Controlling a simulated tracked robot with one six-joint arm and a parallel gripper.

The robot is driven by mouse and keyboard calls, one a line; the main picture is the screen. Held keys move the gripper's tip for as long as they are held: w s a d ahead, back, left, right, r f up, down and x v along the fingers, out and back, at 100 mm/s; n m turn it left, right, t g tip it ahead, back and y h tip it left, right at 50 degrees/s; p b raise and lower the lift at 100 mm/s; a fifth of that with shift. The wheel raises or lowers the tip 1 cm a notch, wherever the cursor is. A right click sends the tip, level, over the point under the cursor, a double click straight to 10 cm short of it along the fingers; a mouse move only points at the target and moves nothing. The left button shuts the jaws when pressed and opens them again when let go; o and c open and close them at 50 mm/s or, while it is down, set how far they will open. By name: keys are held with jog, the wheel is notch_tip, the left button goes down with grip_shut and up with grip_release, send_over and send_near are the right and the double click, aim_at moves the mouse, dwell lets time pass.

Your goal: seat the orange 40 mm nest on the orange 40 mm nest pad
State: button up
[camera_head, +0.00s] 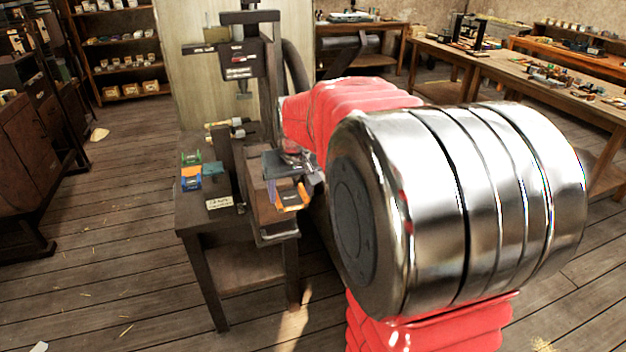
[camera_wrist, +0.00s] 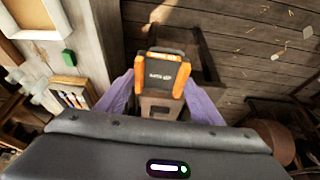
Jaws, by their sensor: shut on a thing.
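The orange nest (camera_wrist: 165,72), a black and orange block with a small label, sits between the two purple fingers of my gripper (camera_wrist: 160,84) in the wrist view. My gripper is shut on it. In the head view my gripper (camera_head: 304,176) is at the press table's right side, and an orange part of the nest (camera_head: 290,198) shows below it. The underside of the nest is hidden, and I cannot tell whether it touches anything.
The press (camera_head: 241,62) stands at the back of the dark table (camera_head: 206,226). My arm covers much of the head view's right side.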

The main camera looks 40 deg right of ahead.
jog(key=w+a+f+n, duration=0.1)
jog(key=a+f, duration=0.3)
jog(key=a, duration=0.5)
jog(key=w+a+f+n+y, duration=0.1)
jog(key=w+a+f, duration=0.3)
jog(key=a, duration=0.6)
jog(key=shift+w+a+f+n, duration=0.15)
jog(key=shift+w+f+n, duration=0.2)
jog(key=shift+n, duration=0.45)
jog(key=shift+s, duration=0.1)
